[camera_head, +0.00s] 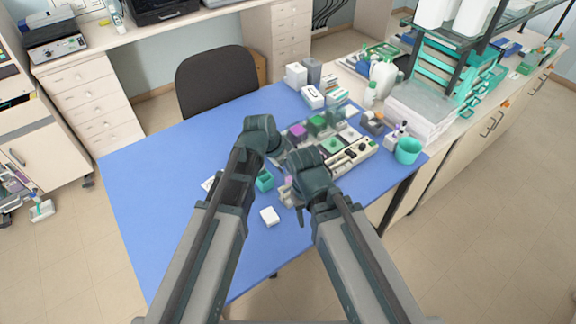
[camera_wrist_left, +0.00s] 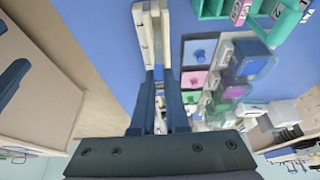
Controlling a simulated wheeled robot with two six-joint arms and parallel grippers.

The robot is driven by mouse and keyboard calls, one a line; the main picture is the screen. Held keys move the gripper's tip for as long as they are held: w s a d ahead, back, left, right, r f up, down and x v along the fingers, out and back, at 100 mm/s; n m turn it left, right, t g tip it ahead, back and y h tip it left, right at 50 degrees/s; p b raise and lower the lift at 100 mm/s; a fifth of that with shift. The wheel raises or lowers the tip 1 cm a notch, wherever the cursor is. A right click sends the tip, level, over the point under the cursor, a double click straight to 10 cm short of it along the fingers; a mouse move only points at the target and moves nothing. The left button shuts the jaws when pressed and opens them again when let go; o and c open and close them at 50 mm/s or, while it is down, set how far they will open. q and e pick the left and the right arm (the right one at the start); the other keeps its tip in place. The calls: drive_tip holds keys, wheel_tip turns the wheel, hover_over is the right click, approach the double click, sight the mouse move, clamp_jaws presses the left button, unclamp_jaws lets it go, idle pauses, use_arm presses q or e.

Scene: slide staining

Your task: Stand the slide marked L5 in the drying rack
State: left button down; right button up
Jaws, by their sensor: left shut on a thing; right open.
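My left gripper (camera_wrist_left: 160,76) is shut in the left wrist view. Its two dark fingers close on a narrow pale piece (camera_wrist_left: 158,40), which looks like a slide seen on edge; I cannot read a mark on it. A teal rack (camera_wrist_left: 292,24) with labelled pieces in it shows at the upper right of that view, apart from the gripper. A small teal holder (camera_head: 265,182) on the blue table may be the same rack. My left gripper is hidden behind its arm in the head view. My right gripper (camera_head: 302,214) is open and partly hidden by its own wrist.
Staining jars with blue (camera_wrist_left: 198,53), pink and green contents stand in rows to the right of the left gripper. A white block (camera_head: 270,216) lies near the blue table's (camera_head: 150,190) front. A teal cup (camera_head: 408,150) stands at the right edge. The table's left side is clear.

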sight(289, 183)
use_arm(q)
drive_tip(key=shift+f+b, duration=3.35)
drive_tip(key=shift+f, duration=0.2)
use_arm(e)
drive_tip(key=shift+f, duration=3.55)
use_arm(q)
drive_tip(key=shift+f+b, duration=0.3)
use_arm(e)
drive_tip(key=shift+f, duration=0.3)
use_arm(q)
drive_tip(key=c, duration=0.8)
unclamp_jaws()
drive_tip(key=shift+c, duration=0.2)
drive_tip(key=shift+r, duration=0.15)
use_arm(e)
drive_tip(key=shift+r, duration=0.15)
use_arm(q)
drive_tip(key=p+v, duration=1.2)
drive_tip(key=v, duration=0.1)
drive_tip(key=shift+r+p, duration=0.3)
drive_tip(key=shift+p, duration=0.05)
use_arm(e)
wheel_tip(289, 183, up, 12)
drive_tip(key=shift+r, duration=0.25)
